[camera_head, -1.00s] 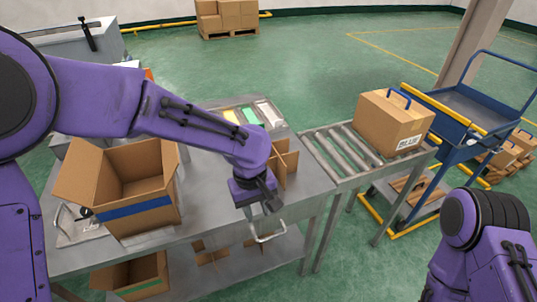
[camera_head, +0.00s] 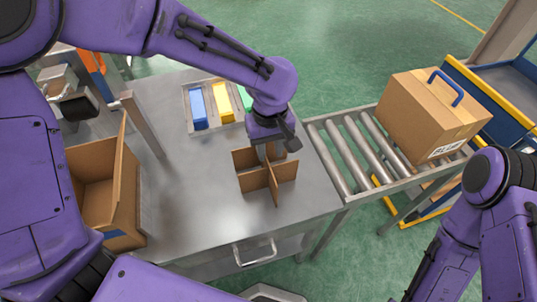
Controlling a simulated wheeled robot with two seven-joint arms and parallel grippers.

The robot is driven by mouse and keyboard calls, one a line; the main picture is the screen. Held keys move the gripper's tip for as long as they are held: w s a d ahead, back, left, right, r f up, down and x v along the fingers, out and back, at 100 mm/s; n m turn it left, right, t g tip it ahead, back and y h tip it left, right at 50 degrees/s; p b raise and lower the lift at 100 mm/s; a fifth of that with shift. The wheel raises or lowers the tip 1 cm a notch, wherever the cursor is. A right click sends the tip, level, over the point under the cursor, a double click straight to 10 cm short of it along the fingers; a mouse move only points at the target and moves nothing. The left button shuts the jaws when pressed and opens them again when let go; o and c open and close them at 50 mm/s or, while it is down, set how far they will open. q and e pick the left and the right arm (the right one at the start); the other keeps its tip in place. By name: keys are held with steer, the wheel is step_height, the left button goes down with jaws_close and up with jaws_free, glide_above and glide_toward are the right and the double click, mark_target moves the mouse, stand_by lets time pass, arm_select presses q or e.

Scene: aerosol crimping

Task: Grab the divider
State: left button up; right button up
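The divider (camera_head: 256,182) is a brown cardboard cross of interlocked panels. It stands upright on the grey metal table, right of its middle. My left gripper (camera_head: 270,154) points down directly over the divider's centre, at its upper edge. Its fingers are partly hidden by the wrist and the panels, so I cannot tell whether they are open or closed on the cardboard. My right arm is at the lower right of the picture, and its gripper is out of the frame.
An open cardboard box (camera_head: 98,190) with a blue stripe stands on the table's left. Blue, yellow and green items lie in a tray (camera_head: 190,125) behind the divider. A roller conveyor (camera_head: 345,150) at the right carries a closed box (camera_head: 415,112) with a blue handle.

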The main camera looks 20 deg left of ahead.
mark_target(266, 166)
arm_select(q)
steer(key=shift+s+a+f, duration=0.1)
steer(key=shift+s+f, duration=0.65)
steer(key=shift+f, duration=0.1)
steer(key=f, duration=0.3)
steer(key=w+f, duration=0.1)
steer(key=f, duration=0.1)
steer(key=shift+w+a+f, duration=0.1)
steer(key=shift+a+f, duration=0.2)
steer(key=shift+s+r, duration=0.1)
steer(key=shift+s, duration=0.15)
steer(key=shift+w, duration=0.1)
jaws_close()
